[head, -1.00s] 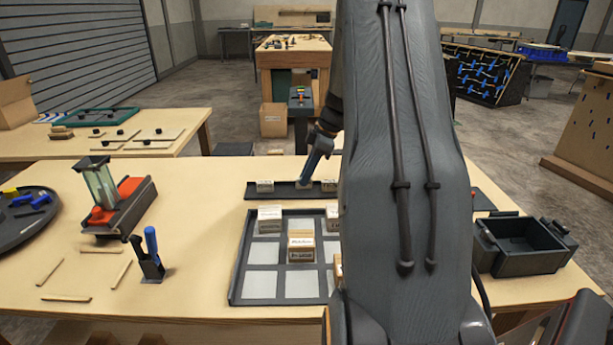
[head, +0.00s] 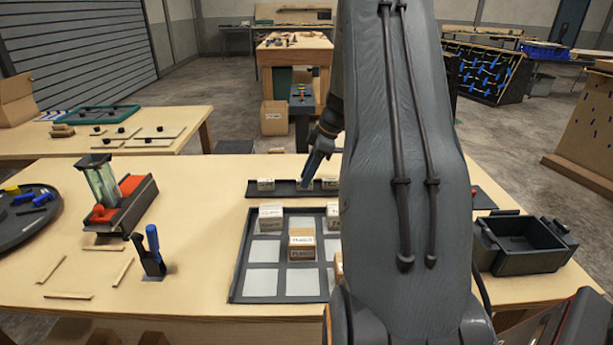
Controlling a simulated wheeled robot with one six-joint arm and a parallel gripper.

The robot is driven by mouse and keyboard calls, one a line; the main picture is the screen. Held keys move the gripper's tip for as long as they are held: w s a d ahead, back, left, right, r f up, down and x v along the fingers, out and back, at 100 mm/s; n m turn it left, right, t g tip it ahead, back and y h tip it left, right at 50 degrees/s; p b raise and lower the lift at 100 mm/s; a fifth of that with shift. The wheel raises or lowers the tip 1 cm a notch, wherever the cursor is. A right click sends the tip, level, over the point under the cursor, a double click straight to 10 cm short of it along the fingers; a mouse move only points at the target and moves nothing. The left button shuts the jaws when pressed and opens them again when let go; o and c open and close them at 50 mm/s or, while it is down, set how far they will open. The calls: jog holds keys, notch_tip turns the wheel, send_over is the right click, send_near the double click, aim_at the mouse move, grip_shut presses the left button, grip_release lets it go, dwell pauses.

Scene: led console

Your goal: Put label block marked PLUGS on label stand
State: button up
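A low dark rail (head: 256,195), which may be the label stand, lies behind the gridded tray. Small pale label blocks stand along it: a left one (head: 265,184), one at my gripper and a right one (head: 330,182). Their lettering is too small to read, so I cannot tell which is marked PLUGS. My gripper (head: 306,178) points down at the middle block (head: 302,187), partly covering it. Its fingers are too small to show whether they are open or shut on that block. My arm hides the rail's right end.
The dark gridded tray (head: 238,282) holds several lettered wooden boxes, one of them mid-tray (head: 302,246); my arm covers its right side. A tool holder (head: 152,268) and a red-and-black device (head: 120,205) stand left. A dark open bin (head: 520,250) stands right.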

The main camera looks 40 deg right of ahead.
jog(key=b+v, duration=0.2)
jog(key=v, duration=1)
jog(key=shift+b, duration=0.35)
jog(key=shift+a+f, duration=0.1)
jog(key=shift+a, duration=0.05)
